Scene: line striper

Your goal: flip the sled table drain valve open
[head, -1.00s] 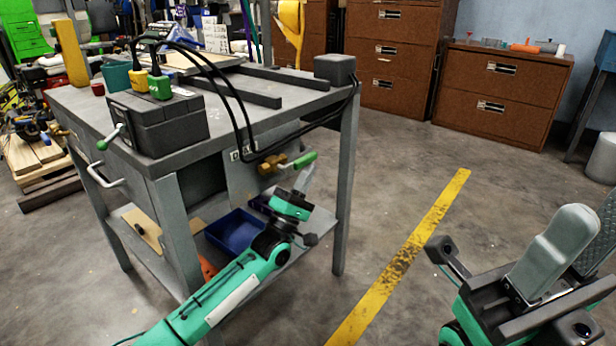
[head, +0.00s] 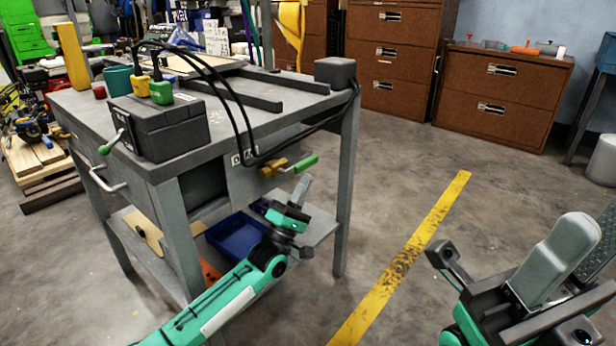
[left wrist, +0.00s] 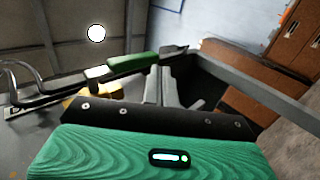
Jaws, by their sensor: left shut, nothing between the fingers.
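The drain valve is a brass body (head: 272,168) with a green lever handle (head: 306,163), below the front edge of the grey sled table (head: 215,140). The handle points out to the right and slightly up. My left gripper (head: 303,184) is shut and empty, just below the handle with a small gap in the head view. In the left wrist view the green handle (left wrist: 132,63) lies just beyond and left of my shut fingertips (left wrist: 163,75). The brass body shows there partly hidden behind the gripper's edge. I cannot tell whether the fingers touch the handle.
Black cables (head: 240,120) hang over the table edge near the valve. A table leg (head: 346,190) stands right of the handle. A blue bin (head: 236,236) sits on the lower shelf (head: 315,226).

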